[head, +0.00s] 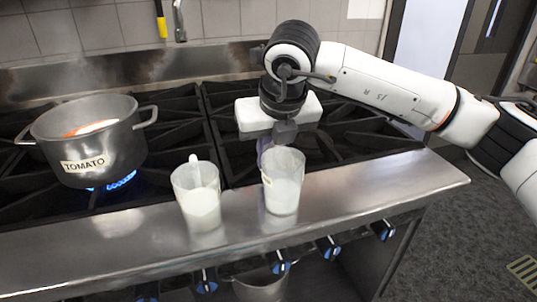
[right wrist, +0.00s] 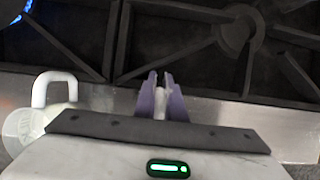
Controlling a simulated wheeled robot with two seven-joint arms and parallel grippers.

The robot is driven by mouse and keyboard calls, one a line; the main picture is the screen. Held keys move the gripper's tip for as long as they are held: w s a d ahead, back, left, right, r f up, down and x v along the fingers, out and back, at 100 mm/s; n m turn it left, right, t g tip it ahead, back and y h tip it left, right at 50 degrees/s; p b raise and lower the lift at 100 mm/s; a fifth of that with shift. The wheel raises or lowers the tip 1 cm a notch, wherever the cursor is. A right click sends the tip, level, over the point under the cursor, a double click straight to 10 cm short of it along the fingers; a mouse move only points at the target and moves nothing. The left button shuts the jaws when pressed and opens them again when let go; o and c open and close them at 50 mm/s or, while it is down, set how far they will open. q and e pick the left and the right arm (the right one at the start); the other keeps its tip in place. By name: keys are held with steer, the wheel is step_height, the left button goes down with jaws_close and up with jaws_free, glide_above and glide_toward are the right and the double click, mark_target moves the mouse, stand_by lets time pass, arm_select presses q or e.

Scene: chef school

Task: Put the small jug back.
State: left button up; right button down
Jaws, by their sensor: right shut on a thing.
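Two clear jugs with white contents are at the steel front ledge of the stove, the left jug (head: 198,205) and the right jug (head: 283,185). They look similar in size. My right gripper (head: 265,150) is behind the right jug, shut on its handle. In the right wrist view the purple fingers (right wrist: 162,102) close around the white handle (right wrist: 160,104); the jug's body is hidden there. The left jug, with its white handle, shows at the left of that view (right wrist: 38,118). The right jug is upright; I cannot tell whether it touches the ledge. My left gripper is out of view.
A pot labelled TOMATO (head: 90,145) stands over a lit blue flame (head: 120,181) at the left. Black burner grates (head: 345,135) lie behind the jugs. The steel ledge (head: 390,180) is free to the right. Knobs (head: 328,248) line the stove front.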

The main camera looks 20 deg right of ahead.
mark_target(276, 166)
steer(key=c, duration=1.8)
jaws_free()
steer(key=shift+f, duration=0.1)
steer(key=shift+s+r, duration=0.1)
steer(key=shift+r, duration=0.3)
steer(key=v, duration=1.1)
steer(key=shift+r, duration=0.3)
